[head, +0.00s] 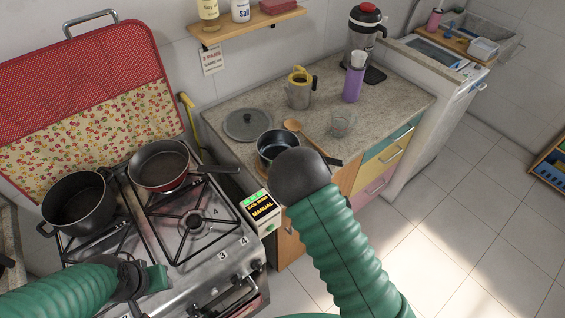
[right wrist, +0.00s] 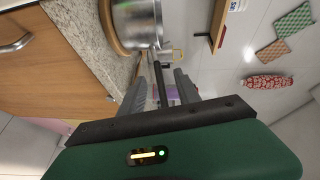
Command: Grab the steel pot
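The steel pot (head: 278,146) sits on the counter beside the stove, its dark handle (head: 325,159) pointing right. In the right wrist view the pot's shiny side (right wrist: 139,22) is just beyond my fingers. My right gripper (right wrist: 167,72) is open, with the dark handle (right wrist: 164,82) running between its two fingers; I cannot tell whether they touch it. In the head view my right arm hides this gripper. My left gripper (head: 157,278) is low over the stove front, apart from the pot; its fingers are unclear.
A black pot (head: 78,203) and a red frying pan (head: 160,165) stand on the stove (head: 222,250). A grey lid (head: 247,124), wooden spoon (head: 300,130), glass bowl (head: 342,123) and yellow-topped jug (head: 299,88) surround the steel pot. A wooden shelf (head: 250,22) hangs above.

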